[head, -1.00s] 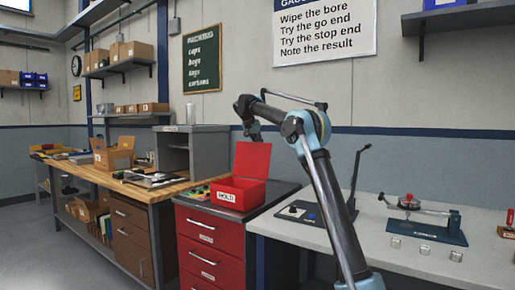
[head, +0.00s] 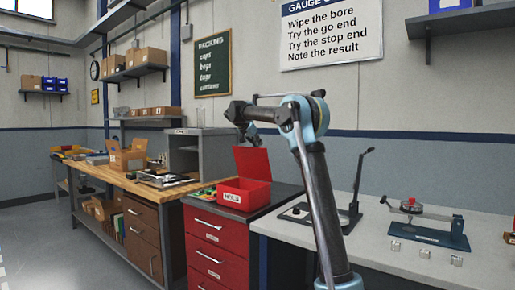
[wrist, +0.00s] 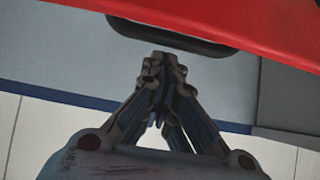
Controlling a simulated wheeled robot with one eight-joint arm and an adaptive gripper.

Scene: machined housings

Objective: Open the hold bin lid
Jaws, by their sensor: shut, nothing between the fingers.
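The red hold bin (head: 243,194) with its white "HOLD" label stands on the dark top of the red drawer cabinet. Its red lid (head: 252,163) is up, raised at the back of the bin, so the box is open. My gripper (head: 251,138) is behind and just above the lid in the head view, partly hidden by it. In the wrist view my gripper (wrist: 160,62) is shut and empty. A red panel (wrist: 240,25) with a dark handle (wrist: 170,36) crosses the top of that view, close beyond the fingertips; I cannot tell whether they touch.
The red drawer cabinet (head: 215,238) supports the bin. A grey shelf unit (head: 196,152) stands to its left on the wooden bench (head: 130,184). To the right, a black stand (head: 355,195) and a blue gauge fixture (head: 428,232) sit on the pale bench.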

